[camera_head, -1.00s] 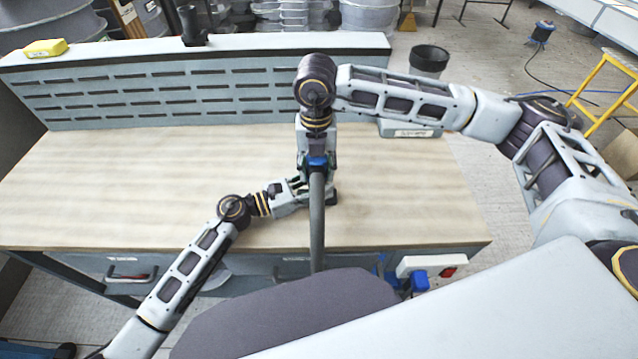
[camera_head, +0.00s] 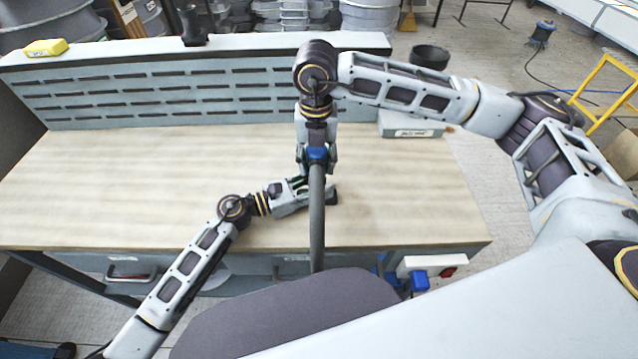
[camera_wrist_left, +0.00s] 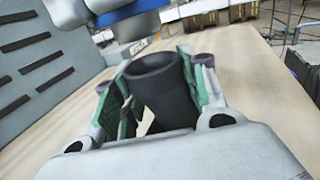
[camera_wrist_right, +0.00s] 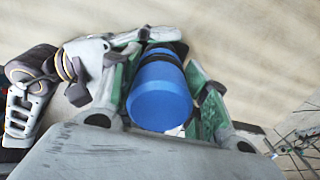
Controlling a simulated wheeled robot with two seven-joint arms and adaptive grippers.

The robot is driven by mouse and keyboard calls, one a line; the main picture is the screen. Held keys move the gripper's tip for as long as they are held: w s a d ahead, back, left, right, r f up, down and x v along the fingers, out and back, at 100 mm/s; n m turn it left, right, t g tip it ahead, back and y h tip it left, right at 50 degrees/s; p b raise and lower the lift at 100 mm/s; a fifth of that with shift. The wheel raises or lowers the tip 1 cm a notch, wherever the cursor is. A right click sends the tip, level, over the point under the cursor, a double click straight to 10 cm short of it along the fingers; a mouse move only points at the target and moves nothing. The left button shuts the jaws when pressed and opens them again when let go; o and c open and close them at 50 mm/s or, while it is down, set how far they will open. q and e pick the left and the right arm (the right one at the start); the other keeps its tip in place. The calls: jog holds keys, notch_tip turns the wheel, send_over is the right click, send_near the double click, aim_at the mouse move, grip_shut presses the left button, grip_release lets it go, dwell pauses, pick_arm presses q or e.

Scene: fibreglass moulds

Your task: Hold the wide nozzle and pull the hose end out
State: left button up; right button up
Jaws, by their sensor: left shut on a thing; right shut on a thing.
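The dark wide nozzle (camera_wrist_left: 160,85) stands between the green-padded fingers of my left gripper (camera_wrist_left: 160,95) in the left wrist view, its round open rim facing up. In the head view the nozzle (camera_head: 332,196) is mostly hidden behind the hose and the left gripper (camera_head: 305,190), low over the workbench. My right gripper (camera_head: 317,155) points down above it, shut on the blue hose end (camera_head: 316,154). The blue hose end also fills the right wrist view's jaws (camera_wrist_right: 160,95).
The grey hose (camera_head: 317,225) hangs down past the front edge of the wooden workbench (camera_head: 110,190). A slotted panel (camera_head: 200,95) stands behind it. A white box (camera_head: 410,128) lies at the bench's back right, with a dark bin (camera_head: 430,57) beyond. The bench's left side is clear.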

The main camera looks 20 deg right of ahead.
pick_arm(q)
jog(key=shift+f, duration=0.1)
pick_arm(e)
jog(key=shift+r, duration=1.3)
pick_arm(q)
jog(key=o, duration=1.2)
jog(key=shift+c, duration=0.2)
jog(key=shift+a, duration=0.1)
jog(key=shift+s+a, duration=0.25)
jog(key=shift+a, duration=1.7)
jog(key=shift+s+a, duration=0.2)
jog(key=shift+a, duration=1.8)
jog(key=shift+s+a, duration=0.25)
jog(key=shift+a, duration=1.7)
jog(key=shift+s, duration=0.15)
pick_arm(e)
jog(key=shift+s, duration=0.15)
